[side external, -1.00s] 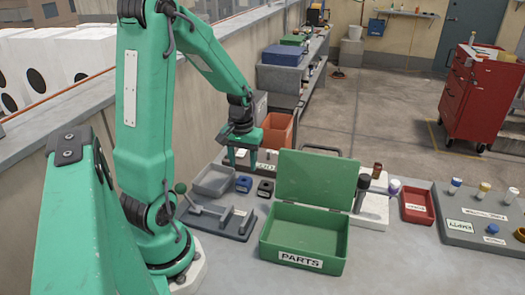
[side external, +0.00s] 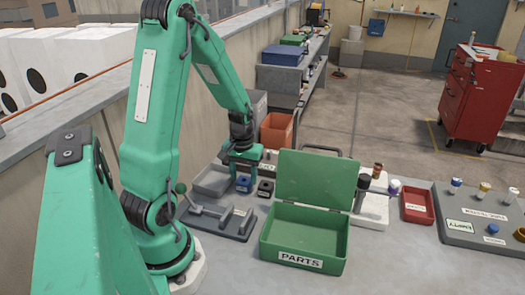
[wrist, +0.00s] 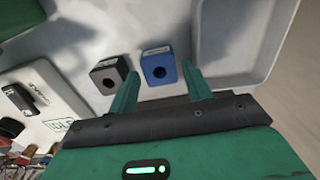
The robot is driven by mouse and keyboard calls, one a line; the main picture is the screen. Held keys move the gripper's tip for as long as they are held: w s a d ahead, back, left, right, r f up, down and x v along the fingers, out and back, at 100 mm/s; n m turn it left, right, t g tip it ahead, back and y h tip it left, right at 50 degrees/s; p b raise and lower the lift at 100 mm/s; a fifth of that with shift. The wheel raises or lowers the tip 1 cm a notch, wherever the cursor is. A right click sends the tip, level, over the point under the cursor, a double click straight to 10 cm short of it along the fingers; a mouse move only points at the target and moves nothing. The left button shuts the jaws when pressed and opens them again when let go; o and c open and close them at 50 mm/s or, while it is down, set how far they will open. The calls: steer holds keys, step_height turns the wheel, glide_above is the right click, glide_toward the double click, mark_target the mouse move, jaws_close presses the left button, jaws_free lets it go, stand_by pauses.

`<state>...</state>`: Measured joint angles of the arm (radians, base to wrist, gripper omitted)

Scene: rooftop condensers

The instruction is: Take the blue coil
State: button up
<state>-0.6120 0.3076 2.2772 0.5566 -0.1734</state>
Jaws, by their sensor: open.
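The blue coil (side external: 243,185) is a small block with a round hole in its face. My gripper (side external: 243,172) is open and points down, close above the blue coil. In the wrist view the blue coil (wrist: 158,66) shows beyond the two green fingertips (wrist: 158,78), between their lines. The black coil (wrist: 109,75) lies just outside the left finger there. I cannot tell whether a finger touches either coil.
A red tray (side external: 417,220) sits farther right.

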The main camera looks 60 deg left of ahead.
steer(key=shift+f, duration=1.35)
steer(key=c, duration=0.9)
steer(key=shift+o, duration=0.2)
steer(key=shift+r, duration=0.15)
step_height(320, 180, up, 10)
